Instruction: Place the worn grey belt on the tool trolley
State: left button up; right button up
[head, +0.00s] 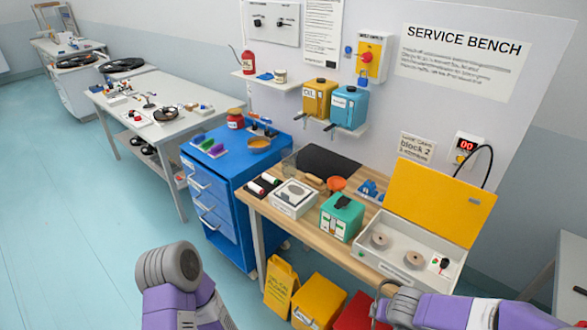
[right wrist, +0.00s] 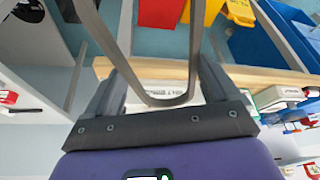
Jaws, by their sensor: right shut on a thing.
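The worn grey belt (right wrist: 170,101) hangs as a loop in the right wrist view, between the fingers of my right gripper (right wrist: 160,95), which is shut on it. In the head view my right gripper (head: 382,304) is at the bottom right, in front of the bench's front edge; the belt is hard to make out there. The blue tool trolley (head: 222,172) stands left of the bench, apart from my right gripper. Its top holds green and purple items, an orange bowl and a red jar. My left arm shows at the bottom left, but its gripper is out of view.
The wooden bench (head: 262,215) carries an open box with a yellow lid (head: 440,200), a teal box (head: 341,217) and a white box (head: 293,199). A yellow floor sign (head: 281,287), a yellow bin (head: 318,302) and a red bin (head: 358,313) stand below. The floor at left is clear.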

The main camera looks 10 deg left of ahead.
aim_at(226, 139)
jog(key=u, duration=0.45)
jog(key=k, duration=1.2)
jog(key=u, duration=1.1)
jog(key=i, duration=0.6)
jog(key=u, duration=0.5)
jog(key=i, duration=3.4)
jog(key=z, duration=0.85)
jog(key=i, duration=1.2)
jog(key=z, duration=1.7)
jog(key=i, duration=0.7)
jog(key=z, duration=0.45)
